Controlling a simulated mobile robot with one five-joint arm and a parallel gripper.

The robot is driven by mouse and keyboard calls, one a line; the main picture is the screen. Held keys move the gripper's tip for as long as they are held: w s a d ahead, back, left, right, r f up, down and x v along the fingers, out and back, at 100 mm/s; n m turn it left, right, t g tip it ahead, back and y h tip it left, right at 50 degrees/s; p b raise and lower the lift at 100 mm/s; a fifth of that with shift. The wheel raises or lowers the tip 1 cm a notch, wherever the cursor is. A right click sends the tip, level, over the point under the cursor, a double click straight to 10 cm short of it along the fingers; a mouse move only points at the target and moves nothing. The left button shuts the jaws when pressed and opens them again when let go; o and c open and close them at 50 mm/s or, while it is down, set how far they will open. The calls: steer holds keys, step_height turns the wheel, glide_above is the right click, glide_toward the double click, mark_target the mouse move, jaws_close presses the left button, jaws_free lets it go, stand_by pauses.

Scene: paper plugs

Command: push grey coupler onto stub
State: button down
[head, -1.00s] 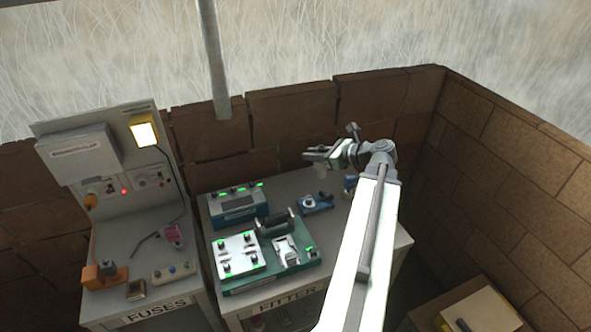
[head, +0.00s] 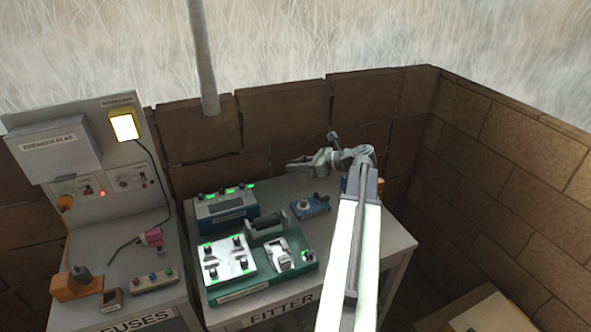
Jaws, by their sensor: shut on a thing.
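My gripper (head: 300,164) is over the back of the FITTER bench, above and slightly behind a small blue fixture (head: 318,211). A round grey piece, which looks like the stub (head: 306,202), stands on that fixture. The jaws are shut on a small grey piece, taken to be the coupler; it is barely visible now against the jaws and the wall. The gripper appears apart from the fixture, with a gap between them.
The FITTER bench (head: 378,258) holds a blue box with green lights (head: 225,207) and a green tray with a white panel (head: 229,259). The FUSES bench (head: 110,262) stands to the left. A brick wall (head: 300,125) runs close behind. Bare bench top lies right of the tray.

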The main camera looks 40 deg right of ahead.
steer(key=shift+s+f+b, duration=0.15)
steer(key=shift+f+b, duration=2.8)
steer(key=shift+f+b, duration=2.15)
steer(key=shift+r, duration=0.1)
steer(key=c, duration=1.2)
jaws_free()
steer(key=shift+c, duration=0.2)
steer(key=p+v, duration=0.3)
steer(key=v, duration=0.5)
steer(key=shift+d, duration=0.1)
